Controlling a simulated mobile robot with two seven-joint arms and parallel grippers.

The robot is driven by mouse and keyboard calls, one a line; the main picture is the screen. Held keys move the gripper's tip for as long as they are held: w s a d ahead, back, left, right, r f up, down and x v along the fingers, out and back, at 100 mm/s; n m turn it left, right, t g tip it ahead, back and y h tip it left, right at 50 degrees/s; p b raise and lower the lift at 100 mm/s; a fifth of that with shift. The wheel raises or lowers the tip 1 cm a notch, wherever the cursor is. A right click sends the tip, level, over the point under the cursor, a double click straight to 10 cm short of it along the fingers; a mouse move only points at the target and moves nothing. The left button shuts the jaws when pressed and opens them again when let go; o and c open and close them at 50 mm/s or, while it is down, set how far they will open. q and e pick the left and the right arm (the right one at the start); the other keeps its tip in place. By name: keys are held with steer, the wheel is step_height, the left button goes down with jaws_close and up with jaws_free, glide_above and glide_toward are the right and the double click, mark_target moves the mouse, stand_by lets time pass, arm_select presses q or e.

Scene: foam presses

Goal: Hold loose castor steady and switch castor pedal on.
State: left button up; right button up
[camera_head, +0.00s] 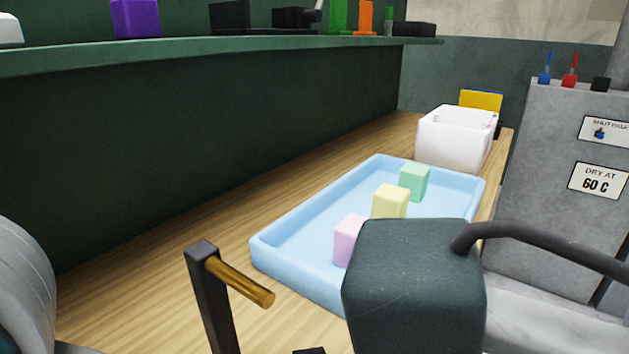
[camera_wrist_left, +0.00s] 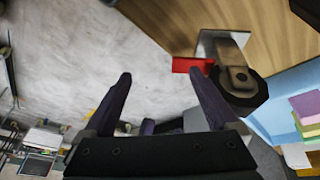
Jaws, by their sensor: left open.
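In the left wrist view a castor shows with a black wheel (camera_wrist_left: 242,88) on a grey metal bracket (camera_wrist_left: 222,46), against a wooden surface. A red pedal (camera_wrist_left: 192,66) sticks out from its side. My left gripper (camera_wrist_left: 160,77) is open, with nothing between its two dark fingers. The right-hand finger in that view overlaps the castor's edge, its tip just below the red pedal; I cannot tell whether it touches. The castor and pedal do not show in the head view. My right gripper is not in view.
A blue tray (camera_head: 274,260) with pastel foam cubes lies on the wooden bench (camera_head: 150,281). A white bin (camera_head: 450,142) stands behind it. A dark block (camera_head: 414,290), a post with a brass handle (camera_head: 240,282) and a grey cabinet (camera_head: 545,170) crowd the front and right.

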mark_target(319, 350)
arm_select(q)
steer(key=w+m, duration=0.1)
steer(key=m, duration=0.2)
steer(key=d+r+m+g+y, duration=0.1)
steer(key=m, duration=0.2)
steer(key=w+r+m+y, duration=0.1)
steer(key=m, duration=0.2)
steer(key=shift+w+d+r, duration=0.25)
steer(key=shift+w, duration=0.05)
steer(key=w+r+m, duration=0.2)
steer(key=m, duration=0.1)
steer(key=w+r+m+y, duration=0.1)
steer(key=w+r+m, duration=0.2)
steer(key=w+r+m+t+y, duration=0.1)
steer(key=w+r+m, duration=0.1)
steer(key=m, duration=0.1)
steer(key=shift+w+a+r+m, duration=0.1)
steer(key=shift+w+r+m, duration=0.05)
steer(key=shift+w+m, duration=0.25)
step_height(319, 350, down, 10)
steer(key=shift+r, duration=0.15)
steer(key=shift+c, duration=0.4)
jaws_close()
